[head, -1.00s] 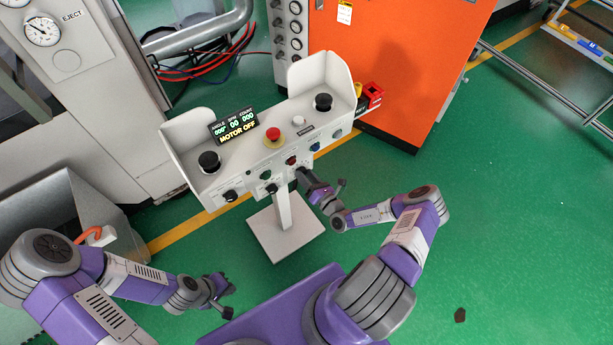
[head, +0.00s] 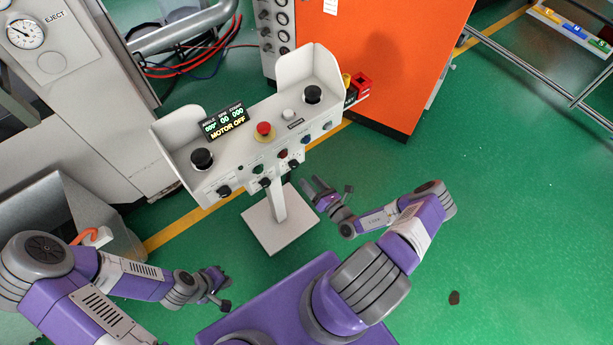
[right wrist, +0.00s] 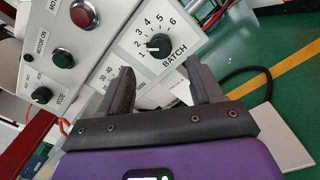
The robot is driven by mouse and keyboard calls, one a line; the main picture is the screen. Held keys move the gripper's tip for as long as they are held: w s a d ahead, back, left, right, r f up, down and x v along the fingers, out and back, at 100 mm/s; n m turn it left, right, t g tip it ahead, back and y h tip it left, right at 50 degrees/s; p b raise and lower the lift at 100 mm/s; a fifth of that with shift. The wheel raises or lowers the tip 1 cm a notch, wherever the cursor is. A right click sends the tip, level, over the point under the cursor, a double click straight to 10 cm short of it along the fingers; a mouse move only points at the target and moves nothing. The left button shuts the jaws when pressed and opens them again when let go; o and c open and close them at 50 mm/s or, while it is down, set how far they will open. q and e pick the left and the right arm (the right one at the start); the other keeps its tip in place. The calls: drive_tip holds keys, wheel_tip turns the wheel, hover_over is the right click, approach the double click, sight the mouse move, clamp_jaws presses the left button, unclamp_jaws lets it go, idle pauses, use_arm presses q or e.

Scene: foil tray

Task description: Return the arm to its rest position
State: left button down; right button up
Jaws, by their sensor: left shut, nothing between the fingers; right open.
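My right gripper (head: 316,187) is open and empty, just below and in front of the white control console (head: 235,150), apart from it. In the right wrist view its two dark fingers (right wrist: 162,88) stand apart, with the BATCH knob (right wrist: 154,44) of the console beyond them. My left gripper (head: 222,290) is shut and empty, low at the left over the green floor, well away from the console. The console display (head: 224,124) reads MOTOR OFF.
The console stands on a pedestal with a square base plate (head: 280,228). It carries a red mushroom button (head: 264,130) and black buttons. An orange cabinet (head: 400,60) stands behind at the right. A grey machine (head: 85,110) stands at the left.

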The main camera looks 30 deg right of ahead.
idle(0.5)
drive_tip(key=s+a+r+n+g+y, duration=0.1)
drive_tip(key=s+a+n+g+y, duration=0.3)
drive_tip(key=a+n+g+y, duration=0.5)
drive_tip(key=s+a+r+n+g+y, duration=0.1)
drive_tip(key=s+a+n+g+y, duration=0.25)
drive_tip(key=a+n, duration=0.65)
drive_tip(key=s+a+f+n+g+h, duration=0.25)
drive_tip(key=s+n+g+h, duration=0.45)
drive_tip(key=s+n+g, duration=0.35)
drive_tip(key=w+r+n+t+h, duration=0.1)
drive_tip(key=n, duration=0.2)
drive_tip(key=w+r+n+t+h, duration=0.1)
drive_tip(key=n+t, duration=0.1)
drive_tip(key=n, duration=0.1)
drive_tip(key=w+r+n+t+h, duration=0.1)
drive_tip(key=n+t, duration=0.1)
drive_tip(key=n, duration=0.1)
drive_tip(key=shift+w+d+r+n, duration=0.2)
drive_tip(key=shift+d+r+n, duration=0.1)
drive_tip(key=shift+d+n, duration=0.05)
